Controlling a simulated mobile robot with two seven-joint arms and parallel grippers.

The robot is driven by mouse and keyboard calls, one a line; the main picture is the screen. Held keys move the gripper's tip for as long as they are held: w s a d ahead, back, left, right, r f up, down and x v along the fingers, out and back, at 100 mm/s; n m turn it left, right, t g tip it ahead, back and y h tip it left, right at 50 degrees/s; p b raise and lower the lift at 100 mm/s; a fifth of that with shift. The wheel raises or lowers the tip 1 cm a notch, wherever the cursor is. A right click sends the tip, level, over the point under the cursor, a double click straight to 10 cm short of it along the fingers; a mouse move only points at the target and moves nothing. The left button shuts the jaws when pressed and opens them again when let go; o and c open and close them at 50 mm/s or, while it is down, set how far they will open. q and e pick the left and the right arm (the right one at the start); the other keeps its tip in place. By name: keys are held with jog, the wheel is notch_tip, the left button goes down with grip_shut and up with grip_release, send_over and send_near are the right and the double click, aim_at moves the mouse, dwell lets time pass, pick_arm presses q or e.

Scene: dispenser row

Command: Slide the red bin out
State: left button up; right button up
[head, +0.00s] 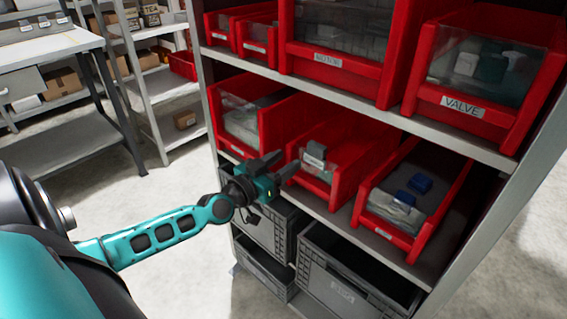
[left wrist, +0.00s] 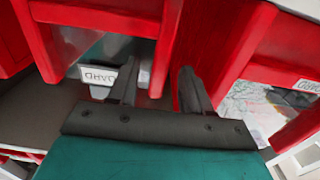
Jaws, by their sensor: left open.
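Several red bins with clear fronts sit on the shelves. On the middle shelf stand a left bin (head: 262,128), a middle bin (head: 348,178) holding a grey item, and a right bin (head: 440,208) with blue and pale parts. Which one is meant is not clear. My left gripper (head: 284,162) is open and empty, by the near left front of the middle bin. In the left wrist view its spread fingers (left wrist: 158,78) point at red bin walls, with a strip of red between them. Contact cannot be told. The right gripper is not in view.
Larger red bins labelled MOTOR (head: 330,60) and VALVE (head: 464,104) fill the shelf above. Grey crates (head: 345,275) stand below. A metal bench (head: 50,45) and another shelf unit stand at left. The floor between is free.

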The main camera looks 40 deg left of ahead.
pick_arm(q)
jog(key=shift+w, duration=0.15)
jog(key=shift+c, duration=0.4)
grip_shut()
